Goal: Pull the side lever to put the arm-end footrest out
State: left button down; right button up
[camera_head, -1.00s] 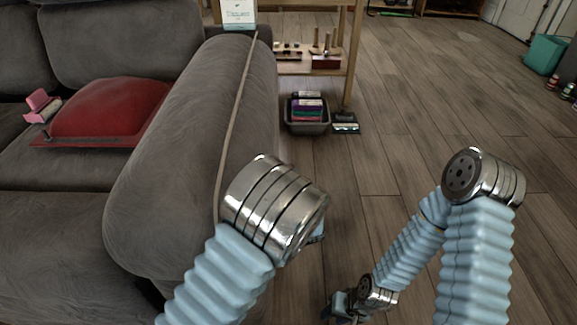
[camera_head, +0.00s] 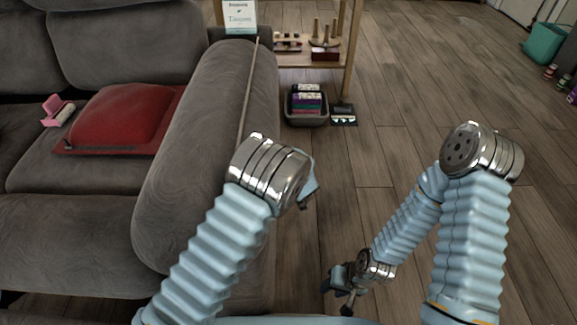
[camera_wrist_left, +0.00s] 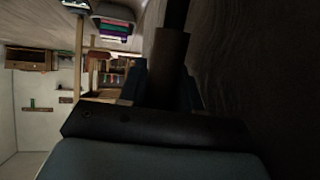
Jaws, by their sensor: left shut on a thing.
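A grey sofa arm (camera_head: 205,150) with a rounded top stands on the left in the head view, with the sofa seat (camera_head: 85,225) beside it. My left gripper (camera_wrist_left: 163,85) is shut around a dark upright bar (camera_wrist_left: 170,62) in the left wrist view, which looks like the side lever. In the head view my left forearm and wrist hide the lever and most of that gripper, beside the sofa arm's outer side. My right gripper (camera_head: 340,290) hangs low over the floor, open and empty, with its fingers apart. I cannot make out the footrest.
A red cushion (camera_head: 125,115) and a pink item (camera_head: 57,108) lie on the seat. A wooden shelf (camera_head: 320,62) and a grey bin (camera_head: 305,117) stand beyond the sofa arm. A teal bin (camera_head: 546,43) is at the far right. The floor (camera_head: 400,120) between is open.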

pick_arm(q)
jog(key=c, duration=0.9)
grip_release()
jog(key=shift+o, duration=0.2)
jog(key=p+v, duration=0.1)
jog(key=v, duration=1.3)
jog(key=shift+d, duration=0.1)
jog(key=s+d+p, duration=0.2)
jog(key=s+p, duration=0.1)
jog(key=s, duration=1.2)
jog(key=shift+s+d, duration=0.2)
jog(key=shift+d, duration=0.05)
